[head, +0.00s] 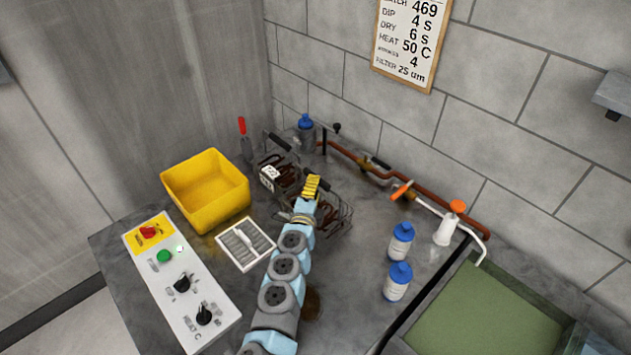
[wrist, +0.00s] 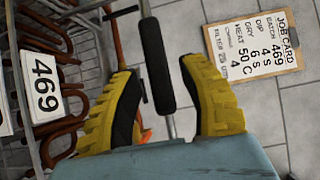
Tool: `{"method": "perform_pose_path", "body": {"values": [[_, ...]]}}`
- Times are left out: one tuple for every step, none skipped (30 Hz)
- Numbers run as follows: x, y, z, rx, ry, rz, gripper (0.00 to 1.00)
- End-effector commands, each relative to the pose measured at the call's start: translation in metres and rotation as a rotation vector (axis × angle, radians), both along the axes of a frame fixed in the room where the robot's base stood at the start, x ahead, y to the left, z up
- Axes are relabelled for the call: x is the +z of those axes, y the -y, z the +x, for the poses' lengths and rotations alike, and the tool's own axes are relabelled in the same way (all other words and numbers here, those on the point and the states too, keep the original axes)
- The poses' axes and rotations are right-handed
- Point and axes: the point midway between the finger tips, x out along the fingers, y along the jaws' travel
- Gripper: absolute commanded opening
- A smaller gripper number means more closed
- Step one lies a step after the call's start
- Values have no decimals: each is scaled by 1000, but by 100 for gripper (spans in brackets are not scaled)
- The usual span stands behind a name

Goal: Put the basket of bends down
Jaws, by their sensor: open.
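A wire basket of copper bends (head: 333,214) stands on the worktop, partly hidden behind my arm. In the wrist view, a wire basket (wrist: 62,18) holding brown copper bends and carrying a white tag 469 (wrist: 46,87) fills the left side. A black handle grip (wrist: 155,65) on a thin rod lies between my fingers, with a gap on both sides. My gripper (head: 311,188) has yellow fingers, also in the wrist view (wrist: 160,105); it is open and holds nothing. A second wire basket with bends (head: 282,174) and a white tag stands just left of it.
A yellow bin (head: 206,190), a white-framed grille (head: 245,243) and a control panel (head: 182,283) are on the left. Copper pipe (head: 430,182) runs along the wall. Blue-capped bottles (head: 401,243) and a green-floored basin (head: 490,312) are on the right. A job card (head: 410,40) reads 469.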

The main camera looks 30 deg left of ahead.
Motion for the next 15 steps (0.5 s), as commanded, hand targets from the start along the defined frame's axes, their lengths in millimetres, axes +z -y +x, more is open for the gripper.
{"method": "perform_pose_path", "body": {"values": [[1,2,-4,-3,0,1,42],[2,3,-6,-4,0,2,42],[1,4,-9,-5,0,2,42],[1,5,-11,-5,-2,3,42],[0,5,-13,-4,-3,2,42],[0,5,-17,-1,-3,3,42],[1,5,-20,0,-2,3,42],[1,5,-22,0,-1,2,42],[2,6,-25,-1,0,2,42],[2,8,-27,-3,0,2,42],[2,9,-30,-4,0,2,42],[1,10,-33,-5,-1,2,42],[0,11,-36,-5,-2,1,42],[0,11,-39,-3,-4,2,42],[1,11,-43,-1,-2,1,42]]}}
